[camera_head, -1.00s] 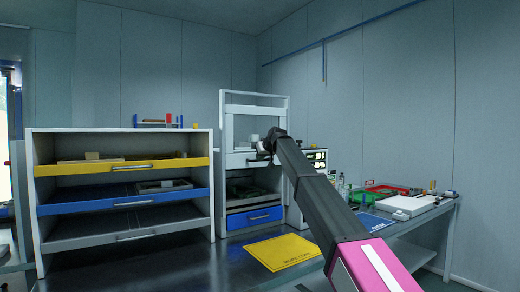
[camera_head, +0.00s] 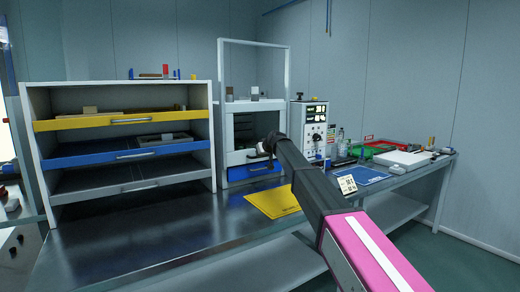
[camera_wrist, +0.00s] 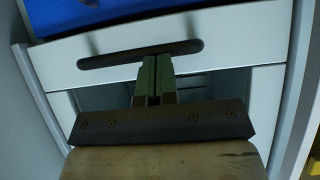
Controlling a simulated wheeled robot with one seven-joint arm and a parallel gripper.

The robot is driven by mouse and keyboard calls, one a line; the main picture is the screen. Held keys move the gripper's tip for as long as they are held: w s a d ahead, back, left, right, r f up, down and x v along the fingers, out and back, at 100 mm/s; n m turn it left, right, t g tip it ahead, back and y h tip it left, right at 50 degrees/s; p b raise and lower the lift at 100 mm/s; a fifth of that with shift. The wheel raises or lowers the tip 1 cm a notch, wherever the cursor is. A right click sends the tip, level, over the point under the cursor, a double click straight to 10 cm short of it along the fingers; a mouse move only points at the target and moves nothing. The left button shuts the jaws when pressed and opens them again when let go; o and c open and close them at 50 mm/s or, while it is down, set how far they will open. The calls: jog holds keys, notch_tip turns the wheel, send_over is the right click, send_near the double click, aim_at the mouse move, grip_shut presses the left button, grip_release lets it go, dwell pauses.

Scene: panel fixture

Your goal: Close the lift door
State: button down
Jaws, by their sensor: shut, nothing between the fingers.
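The lift door (camera_head: 238,156) is a white-framed panel with a window in the tall white frame at the middle of the head view. It sits low, its bottom rail just above the blue drawer. The upper part of the frame is open to the wall behind. In the wrist view the door's rail (camera_wrist: 235,33) carries a dark bar handle (camera_wrist: 110,59), and its window lies beyond. My gripper (camera_wrist: 157,60) is shut and empty, its fingertips right at the handle's middle; I cannot tell whether they touch it. In the head view my gripper (camera_head: 264,149) is in front of the door's right side.
A shelf unit with yellow, blue and grey drawers (camera_head: 131,122) stands left of the lift. The lift's blue drawer (camera_head: 250,170) is below the door. A yellow mat (camera_head: 272,202) lies in front. An instrument box (camera_head: 310,125) stands right. The front left bench is clear.

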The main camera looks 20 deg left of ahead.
jog(key=shift+f, duration=0.25)
jog(key=shift+r, duration=0.15)
